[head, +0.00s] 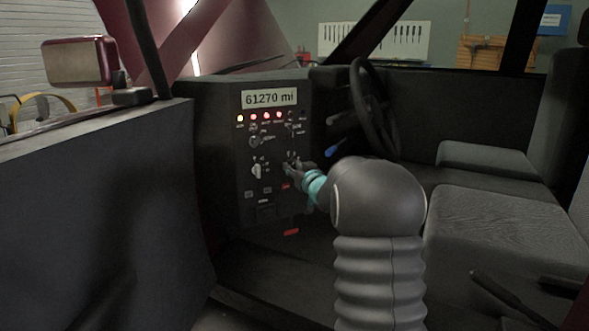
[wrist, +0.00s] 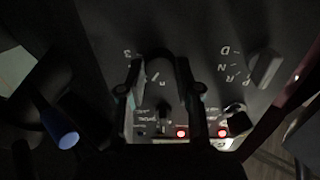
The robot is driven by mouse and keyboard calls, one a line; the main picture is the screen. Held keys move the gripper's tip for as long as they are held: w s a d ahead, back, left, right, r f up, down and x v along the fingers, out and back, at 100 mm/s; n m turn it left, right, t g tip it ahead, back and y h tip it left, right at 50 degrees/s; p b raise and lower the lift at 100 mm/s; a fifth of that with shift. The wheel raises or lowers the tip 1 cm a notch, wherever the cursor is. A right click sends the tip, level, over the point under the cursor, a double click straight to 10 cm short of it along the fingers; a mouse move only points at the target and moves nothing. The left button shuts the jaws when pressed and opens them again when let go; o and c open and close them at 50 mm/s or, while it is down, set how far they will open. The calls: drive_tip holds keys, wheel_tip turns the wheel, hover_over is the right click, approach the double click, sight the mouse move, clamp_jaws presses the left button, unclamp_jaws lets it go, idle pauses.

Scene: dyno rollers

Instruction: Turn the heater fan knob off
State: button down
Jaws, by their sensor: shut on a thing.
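The heater fan knob (wrist: 158,66) is a dark, rounded knob on the black dash panel, in the upper middle of the wrist view. Pale marks, including a "3", show on the panel around it. My gripper (wrist: 160,82) has one finger on each side of the knob and is shut on it. The fingers hide part of the knob, and its pointer setting cannot be read. In the head view, my gripper (head: 293,168) is at the right side of the panel, and the knob is mostly hidden behind it.
A gear knob marked with P, R, N, D (head: 257,172) is left of my gripper. Other switches (head: 255,141) and lit lamps (head: 265,115) sit above, under the "61270 mi" display (head: 269,98). The steering wheel (head: 372,108) and a blue-tipped lever (head: 333,151) are to the right.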

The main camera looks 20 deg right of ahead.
drive_tip(key=shift+b, duration=0.3)
drive_tip(key=shift+n+b, duration=2.95)
drive_tip(key=shift+n, duration=0.55)
drive_tip(key=c, duration=0.8)
unclamp_jaws()
drive_tip(key=shift+s, duration=0.1)
